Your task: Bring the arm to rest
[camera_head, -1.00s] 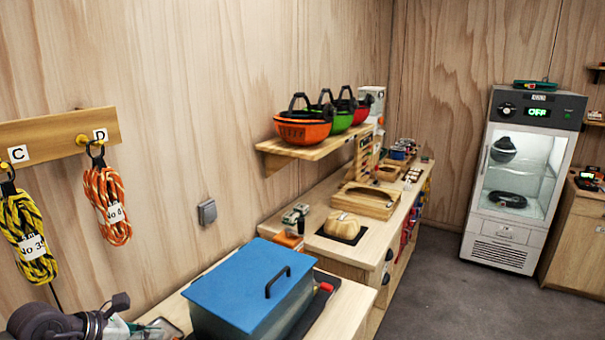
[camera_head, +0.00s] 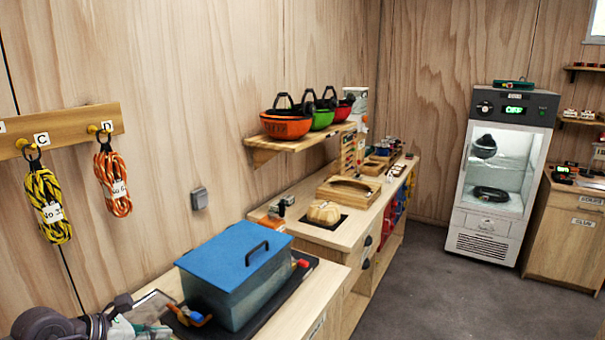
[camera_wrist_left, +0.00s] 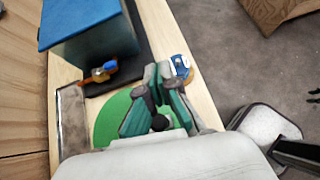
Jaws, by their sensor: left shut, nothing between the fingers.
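My left gripper (camera_wrist_left: 160,82) shows in the left wrist view with its green and grey fingers together and nothing between them. It is over the near end of the wooden counter (camera_wrist_left: 200,92), above a green round patch (camera_wrist_left: 107,122). In the head view, my left arm comes in at the lower left corner, and its fingertips are mostly cut off by the bottom edge. The blue-lidded box (camera_head: 235,270) stands just right of it on a dark mat. My right gripper is in neither view.
Yellow-black (camera_head: 46,205) and orange (camera_head: 114,180) rope coils hang from wall hooks. Colored helmets (camera_head: 287,124) sit on a shelf. A small orange and blue item (camera_wrist_left: 100,75) lies beside the box. A glass-door cabinet (camera_head: 502,175) stands at the back. Open floor (camera_head: 400,290) lies right of the counter.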

